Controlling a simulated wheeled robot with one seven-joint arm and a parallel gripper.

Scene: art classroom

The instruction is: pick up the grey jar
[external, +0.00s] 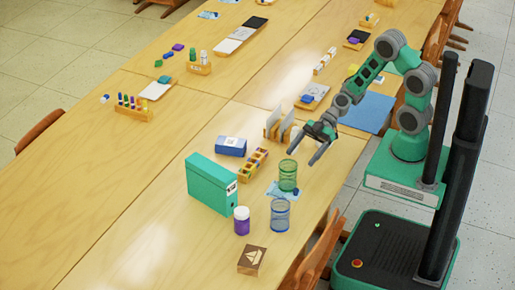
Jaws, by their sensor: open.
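I cannot make out a grey jar in the external view. The one jar-like thing I see is a small purple jar (241,226) with a white lid, upright on the table right of the green box file. My gripper (304,152) is open and empty, its fingers pointing down and to the left above the table. It is above and to the right of a green mesh cup (288,175), apart from it as far as I can tell. The purple jar is farther off, lower left of the gripper.
A blue mesh cup (280,214) stands between the purple jar and the table edge. Near it are a teal box file (208,183), a blue box (232,146), a wooden block (251,260) and a wooden holder (270,132). Chairs (315,252) stand at the edge.

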